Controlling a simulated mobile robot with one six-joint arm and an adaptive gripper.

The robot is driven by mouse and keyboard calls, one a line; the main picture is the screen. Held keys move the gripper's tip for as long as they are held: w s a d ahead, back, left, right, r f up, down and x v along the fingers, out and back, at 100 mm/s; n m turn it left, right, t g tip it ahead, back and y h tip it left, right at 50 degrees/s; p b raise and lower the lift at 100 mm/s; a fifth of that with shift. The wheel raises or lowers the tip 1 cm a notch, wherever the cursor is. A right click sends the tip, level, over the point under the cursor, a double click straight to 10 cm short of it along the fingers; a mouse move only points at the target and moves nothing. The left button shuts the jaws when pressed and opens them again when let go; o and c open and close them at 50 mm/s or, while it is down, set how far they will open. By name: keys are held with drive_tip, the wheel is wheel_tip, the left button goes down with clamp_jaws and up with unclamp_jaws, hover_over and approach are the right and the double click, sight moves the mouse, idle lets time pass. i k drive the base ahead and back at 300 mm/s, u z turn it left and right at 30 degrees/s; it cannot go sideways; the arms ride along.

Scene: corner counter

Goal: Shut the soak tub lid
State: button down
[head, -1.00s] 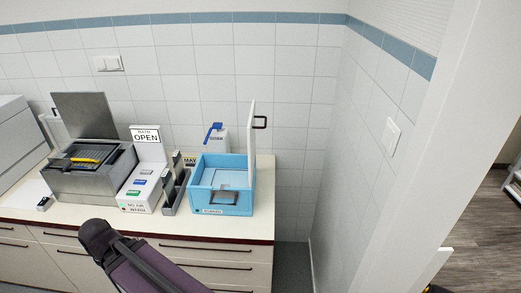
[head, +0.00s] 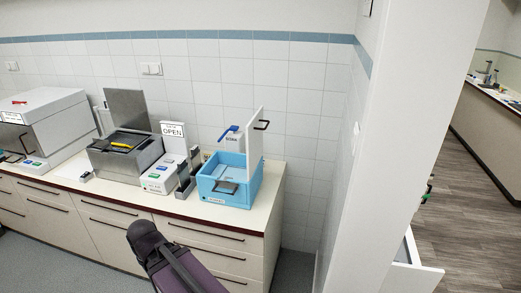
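The soak tub (head: 226,194) is a light blue box near the right end of the counter, with a label on its front. Its white lid (head: 256,136) stands upright along the tub's right side, so the tub is open. A dark handle (head: 262,125) sticks out from the lid's outer face. A dark-framed piece (head: 226,187) shows at the tub's front. My arm, dark and purple, rises from the bottom edge in front of the drawers. My gripper cannot be made out in this view.
Left of the tub stand dark upright holders (head: 185,178), a white box with an "OPEN" sign (head: 172,130) and a grey metal bath (head: 125,155) with its lid raised. A blue-handled white bottle (head: 237,146) stands behind the tub. A white wall edge (head: 385,140) rises at right.

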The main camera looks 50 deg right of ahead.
sight(255, 129)
drive_tip(key=u, duration=0.1)
drive_tip(key=k, duration=1.2)
drive_tip(key=z, duration=1)
drive_tip(key=i, duration=1)
drive_tip(key=z, duration=0.1)
